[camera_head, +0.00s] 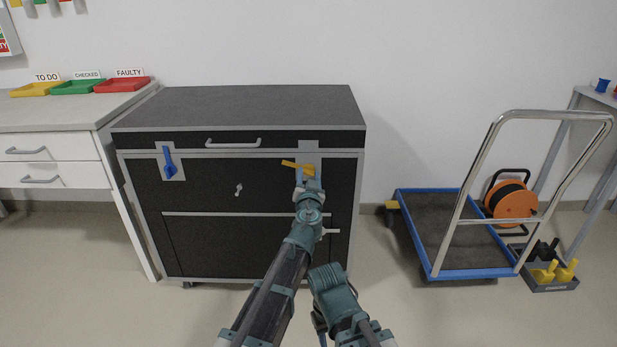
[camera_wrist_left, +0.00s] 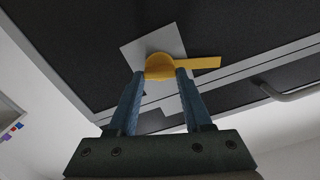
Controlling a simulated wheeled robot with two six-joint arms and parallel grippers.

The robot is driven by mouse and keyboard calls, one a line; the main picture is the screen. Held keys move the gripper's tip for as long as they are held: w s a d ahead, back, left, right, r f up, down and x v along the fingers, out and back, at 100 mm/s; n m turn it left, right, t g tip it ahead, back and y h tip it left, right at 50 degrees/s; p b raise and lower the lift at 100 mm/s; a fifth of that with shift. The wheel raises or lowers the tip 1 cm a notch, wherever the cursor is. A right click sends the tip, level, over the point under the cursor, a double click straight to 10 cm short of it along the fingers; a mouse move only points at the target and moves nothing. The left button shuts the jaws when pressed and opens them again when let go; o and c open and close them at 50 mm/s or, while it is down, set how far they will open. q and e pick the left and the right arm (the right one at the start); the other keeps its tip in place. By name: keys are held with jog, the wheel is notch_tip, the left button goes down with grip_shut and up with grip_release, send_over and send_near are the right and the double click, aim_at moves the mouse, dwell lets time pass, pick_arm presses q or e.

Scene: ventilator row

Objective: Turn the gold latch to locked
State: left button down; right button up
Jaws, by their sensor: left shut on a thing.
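The gold latch (camera_head: 292,164) is on a grey plate at the upper right of the black cabinet's front. Its lever points left and slightly up in the head view, nearly level. In the left wrist view the latch (camera_wrist_left: 160,66) shows its round hub, with the lever reaching right. My left gripper (camera_head: 309,174) is at the hub, shut on it with one finger on each side (camera_wrist_left: 165,78). The lever sticks out past one finger. My right arm's links show at the bottom centre of the head view; its fingers are not visible.
The cabinet (camera_head: 240,106) also carries a blue latch (camera_head: 169,162) pointing up and down, a top drawer handle (camera_head: 233,143) and a small key-like handle (camera_head: 238,190). A desk with coloured trays (camera_head: 78,87) stands left. A blue trolley (camera_head: 440,274) stands right, with floor between.

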pick_arm(q)
jog(key=m, duration=0.7)
jog(key=shift+d, duration=0.1)
jog(key=m, duration=0.7)
jog(key=shift+s+f, duration=0.1)
jog(key=shift+f, duration=0.05)
pick_arm(e)
jog(key=shift+f, duration=0.2)
pick_arm(q)
jog(key=shift+m, duration=0.3)
jog(key=shift+c, duration=1.6)
grip_release()
